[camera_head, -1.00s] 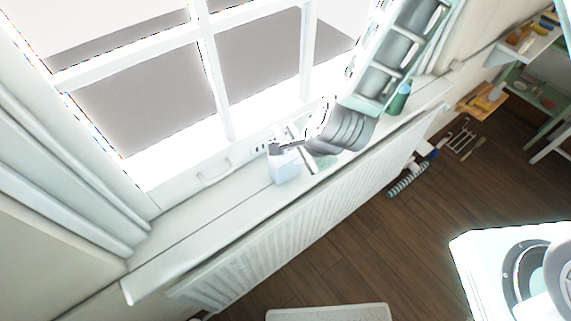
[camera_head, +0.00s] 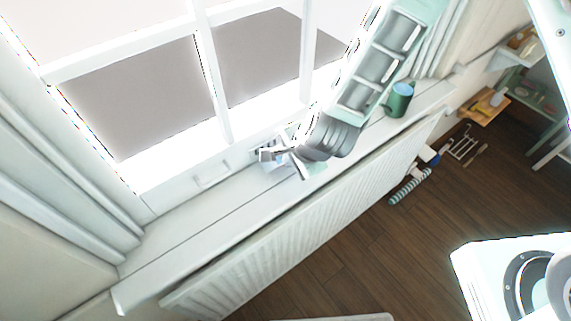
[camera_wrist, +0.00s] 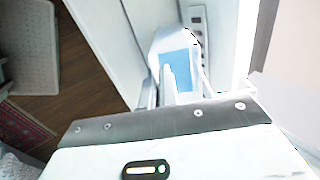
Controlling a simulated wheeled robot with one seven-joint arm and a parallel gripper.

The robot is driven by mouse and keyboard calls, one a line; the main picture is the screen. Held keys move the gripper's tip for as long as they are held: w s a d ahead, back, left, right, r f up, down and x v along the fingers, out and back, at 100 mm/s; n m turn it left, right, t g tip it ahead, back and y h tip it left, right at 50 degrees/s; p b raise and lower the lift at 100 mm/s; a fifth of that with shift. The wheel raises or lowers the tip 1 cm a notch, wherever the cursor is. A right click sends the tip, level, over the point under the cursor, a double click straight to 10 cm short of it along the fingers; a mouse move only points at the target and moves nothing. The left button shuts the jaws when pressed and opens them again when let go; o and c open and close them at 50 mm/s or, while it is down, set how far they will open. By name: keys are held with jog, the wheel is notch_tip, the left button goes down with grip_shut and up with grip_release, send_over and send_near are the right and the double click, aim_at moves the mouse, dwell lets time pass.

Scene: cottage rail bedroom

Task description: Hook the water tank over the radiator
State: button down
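The water tank (camera_head: 273,166) appears to be the small white container on the window sill, partly hidden by my gripper in the head view. In the wrist view the tank (camera_wrist: 176,62) is a white box with a blue area, just beyond my fingers. My gripper (camera_head: 284,160) is low over the sill at the tank, its fingers apart; in the wrist view the gripper (camera_wrist: 178,92) has the tank in front of and partly between its fingers. I cannot tell whether they touch it. The white ribbed radiator (camera_head: 285,235) runs below the sill's front edge.
The sill (camera_head: 190,232) is clear to the left. A green watering can (camera_head: 398,100) stands on it to the right, near my arm. The window (camera_head: 150,100) is close behind. A striped roll (camera_head: 410,187) and a wire rack (camera_head: 462,145) lie near the floor at right.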

jog(key=shift+r, duration=0.15)
jog(key=shift+r+p, duration=1.25)
jog(key=shift+r, duration=0.2)
